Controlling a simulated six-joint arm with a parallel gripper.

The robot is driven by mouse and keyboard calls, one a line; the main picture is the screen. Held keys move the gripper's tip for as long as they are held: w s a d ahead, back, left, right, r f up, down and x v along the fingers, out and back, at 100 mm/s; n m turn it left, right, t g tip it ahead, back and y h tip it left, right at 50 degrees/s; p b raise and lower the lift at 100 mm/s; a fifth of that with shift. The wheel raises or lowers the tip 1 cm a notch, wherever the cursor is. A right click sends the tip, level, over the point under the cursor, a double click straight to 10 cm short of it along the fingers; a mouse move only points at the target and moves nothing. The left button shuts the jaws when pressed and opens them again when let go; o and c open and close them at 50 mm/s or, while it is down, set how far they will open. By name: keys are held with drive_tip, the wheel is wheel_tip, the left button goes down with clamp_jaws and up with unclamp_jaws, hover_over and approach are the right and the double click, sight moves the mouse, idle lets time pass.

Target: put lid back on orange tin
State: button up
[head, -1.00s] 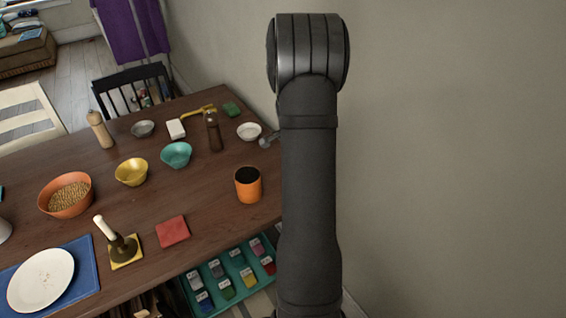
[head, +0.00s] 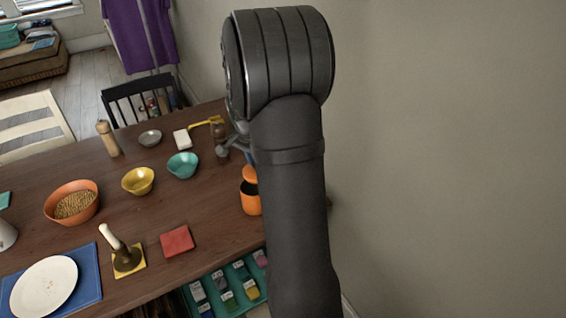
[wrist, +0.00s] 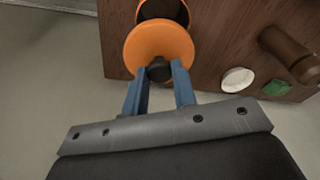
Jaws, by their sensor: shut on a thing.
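The orange tin (head: 250,202) stands upright on the wooden table near its right edge, its dark open top partly showing. In the wrist view, my gripper (wrist: 159,70) is shut with its blue fingers on the black knob of the orange lid (wrist: 158,42). The lid also shows in the head view (head: 249,174), just above the tin's mouth. In the wrist view the tin (wrist: 172,10) is partly hidden behind the lid, with its dark opening toward the top. My arm hides part of the tin and most of the gripper in the head view.
A brown bottle (head: 220,145), a teal bowl (head: 183,165) and a yellow bowl (head: 138,181) stand left of the tin. A red cloth square (head: 177,241) lies nearer. The wrist view shows a white bowl (wrist: 238,79) and a green block (wrist: 277,88).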

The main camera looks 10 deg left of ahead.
drive_tip(key=shift+s+a+r, duration=0.2)
drive_tip(key=shift+s+a, duration=0.25)
drive_tip(key=shift+a, duration=0.35)
drive_tip(key=shift+f, duration=3.2)
drive_tip(key=shift+f, duration=0.15)
drive_tip(key=o, duration=1.5)
drive_tip(key=shift+r, duration=3.55)
